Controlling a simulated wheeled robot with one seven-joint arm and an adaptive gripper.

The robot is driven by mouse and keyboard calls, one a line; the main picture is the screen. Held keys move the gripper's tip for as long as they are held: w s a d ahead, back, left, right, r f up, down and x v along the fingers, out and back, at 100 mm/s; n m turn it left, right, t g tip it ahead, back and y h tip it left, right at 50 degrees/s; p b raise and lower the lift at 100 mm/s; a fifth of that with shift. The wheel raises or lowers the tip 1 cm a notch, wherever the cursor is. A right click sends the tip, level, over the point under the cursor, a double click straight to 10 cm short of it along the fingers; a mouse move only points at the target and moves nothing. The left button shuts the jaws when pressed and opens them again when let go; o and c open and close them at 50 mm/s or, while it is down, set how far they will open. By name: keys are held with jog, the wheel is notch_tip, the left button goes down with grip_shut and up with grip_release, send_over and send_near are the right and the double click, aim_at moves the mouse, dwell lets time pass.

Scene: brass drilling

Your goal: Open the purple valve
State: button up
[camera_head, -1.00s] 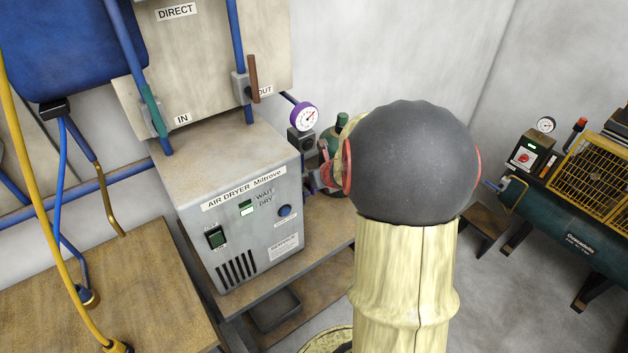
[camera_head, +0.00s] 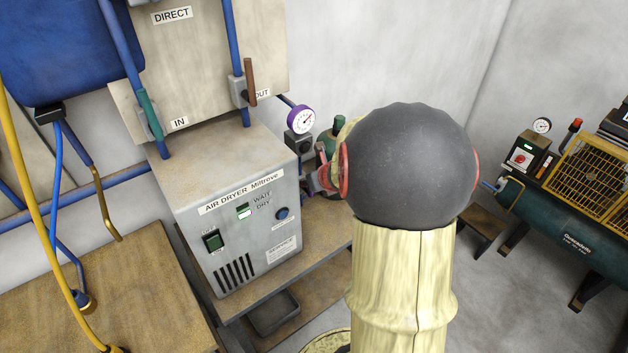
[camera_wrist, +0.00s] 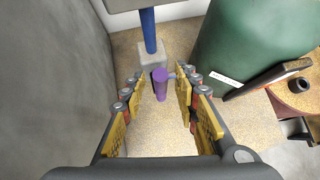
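The purple valve (camera_wrist: 161,86) shows in the wrist view as a purple handle standing on a grey block (camera_wrist: 151,56) with a blue pipe rising from it. My gripper (camera_wrist: 160,76) is open. Its two yellow-padded fingers stand left and right of the purple handle, with a visible gap on the left and a narrower one on the right. In the head view my gripper (camera_head: 326,178) is a small reddish shape beside the dryer's right side. My dark, round arm joint hides much around it, and I cannot make out the purple handle there.
The grey air dryer (camera_head: 248,225) stands close on the left. A green cylinder (camera_wrist: 245,45) is close on the right in the wrist view. A purple-rimmed gauge (camera_head: 301,120) is above the gripper. A green compressor (camera_head: 570,235) stands far right.

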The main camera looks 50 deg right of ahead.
jog(key=v, duration=1.1)
jog(key=shift+s+r, duration=0.25)
jog(key=shift+s, duration=0.05)
